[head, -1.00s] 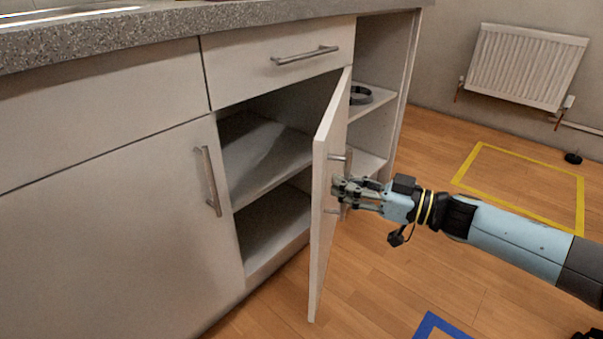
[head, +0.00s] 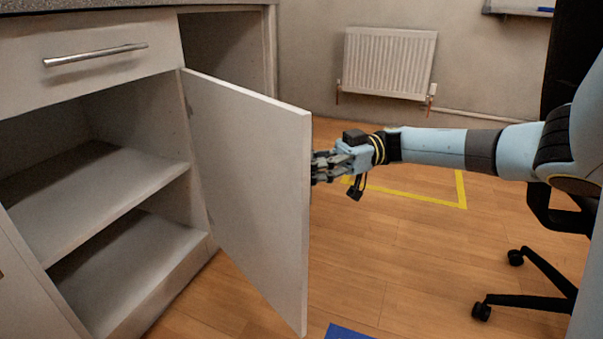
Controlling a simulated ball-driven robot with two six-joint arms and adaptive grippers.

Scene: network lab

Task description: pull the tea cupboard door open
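The cupboard door (head: 250,185) stands wide open, swung out from its hinge side next to the open shelf unit. Its inner face is toward me and its handle is hidden on the far side. The cupboard's inside shows a middle shelf (head: 95,195) and a bottom shelf (head: 130,265), both bare. My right gripper (head: 318,167) is at the door's free edge, its fingertips partly hidden behind the door. Whether the fingers are closed on the handle cannot be seen. My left gripper is not in view.
A drawer (head: 90,55) with a bar handle is shut above the cupboard. A white radiator (head: 388,63) hangs on the back wall. A black wheeled chair (head: 540,280) stands at the right. Yellow tape (head: 420,198) and blue tape (head: 347,332) mark the wooden floor.

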